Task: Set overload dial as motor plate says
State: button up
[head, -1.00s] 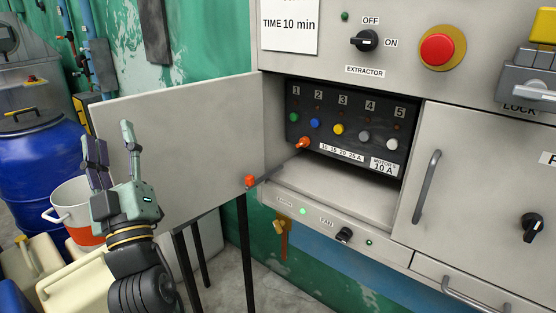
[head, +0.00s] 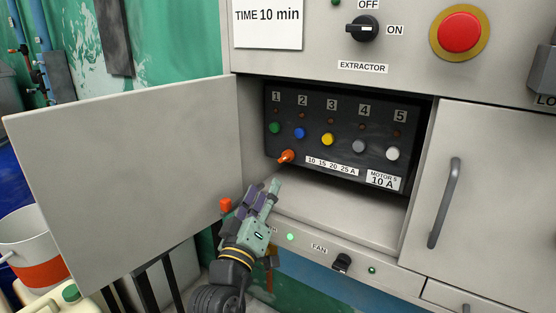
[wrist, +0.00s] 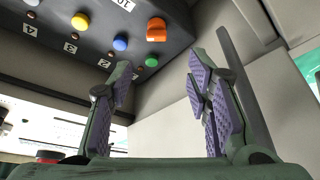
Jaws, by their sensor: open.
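The orange overload dial (head: 286,157) sits at the lower left of the dark panel (head: 345,120) inside the open compartment. Its exact setting is too small to tell. A white scale strip (head: 331,165) right of it reads 10 15 20 25 A. The motor plate (head: 383,180) reads MOTOR 5, 10 A. My gripper (head: 264,190) is open and empty, below and left of the dial at the compartment's front edge. In the wrist view the dial (wrist: 156,30) shows beyond the space between my open fingers (wrist: 160,82), apart from them.
The open door (head: 125,170) stands left of my gripper. Several coloured buttons, such as the green one (head: 275,128), line the panel above the dial. The compartment floor (head: 340,210) is clear.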

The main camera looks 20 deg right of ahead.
aim_at(282, 160)
jog(key=p+x, duration=0.1)
jog(key=x, duration=0.4)
jog(key=p+x, duration=0.1)
jog(key=x, duration=0.5)
jog(key=shift+s+d+f+p, duration=0.15)
jog(key=shift+s+d+p, duration=0.15)
jog(key=shift+d+p, duration=0.05)
jog(key=shift+c, duration=0.4)
grip_shut()
